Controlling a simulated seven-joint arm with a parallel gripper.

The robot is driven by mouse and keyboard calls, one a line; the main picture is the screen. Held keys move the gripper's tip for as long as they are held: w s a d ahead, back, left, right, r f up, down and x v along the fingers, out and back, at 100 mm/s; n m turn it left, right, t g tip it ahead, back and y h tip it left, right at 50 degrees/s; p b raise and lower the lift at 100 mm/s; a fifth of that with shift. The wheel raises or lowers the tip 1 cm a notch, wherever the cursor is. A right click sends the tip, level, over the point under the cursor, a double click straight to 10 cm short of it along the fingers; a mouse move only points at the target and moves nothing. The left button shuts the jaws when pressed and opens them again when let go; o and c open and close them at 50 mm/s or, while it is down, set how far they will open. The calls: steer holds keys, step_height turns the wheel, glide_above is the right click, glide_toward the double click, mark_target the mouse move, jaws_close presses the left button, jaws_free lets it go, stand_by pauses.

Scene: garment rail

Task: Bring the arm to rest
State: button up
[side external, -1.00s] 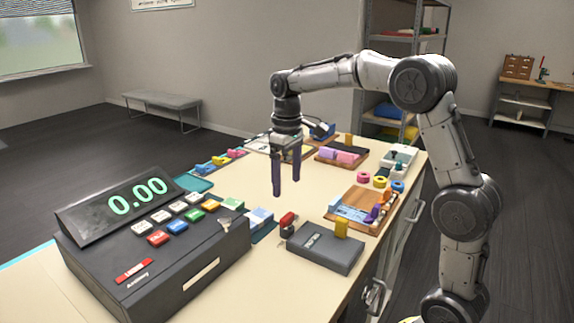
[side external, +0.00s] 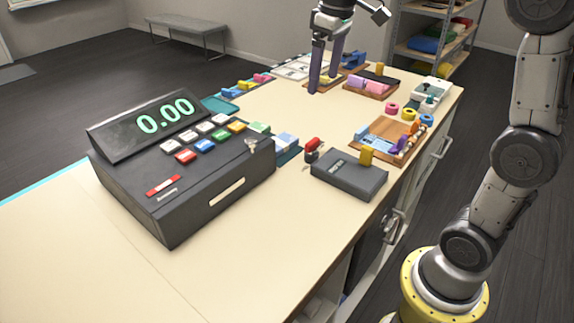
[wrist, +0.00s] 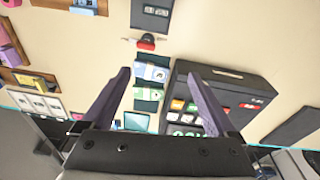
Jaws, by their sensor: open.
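My gripper (side external: 322,82) is in the side external view, above the far part of the cream counter (side external: 262,108). Its two purple fingers point down, apart, with nothing between them. In the wrist view my gripper (wrist: 158,73) shows the same two spread fingers, with the counter and a blue-and-white item beyond them. My upper arm and elbow run out of the top of the side external view.
A dark cash register (side external: 185,170) reading 0.00 stands at left on the counter. A grey box (side external: 348,176), a red item (side external: 312,145), wooden trays (side external: 372,85) and colored rings (side external: 409,113) lie rightward. Mid-counter is clear. Shelves (side external: 440,40) stand behind.

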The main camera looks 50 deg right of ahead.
steer(key=s+a+r+t, duration=0.1)
steer(key=s+a, duration=0.2)
steer(key=s, duration=0.4)
steer(key=s+a+f+m+t, duration=0.1)
steer(key=s+a+f+t, duration=0.2)
steer(key=s+f, duration=0.7)
steer(key=s, duration=0.2)
steer(key=shift+s+a+f, duration=0.25)
steer(key=shift+s+f, duration=0.1)
steer(key=shift+s, duration=0.05)
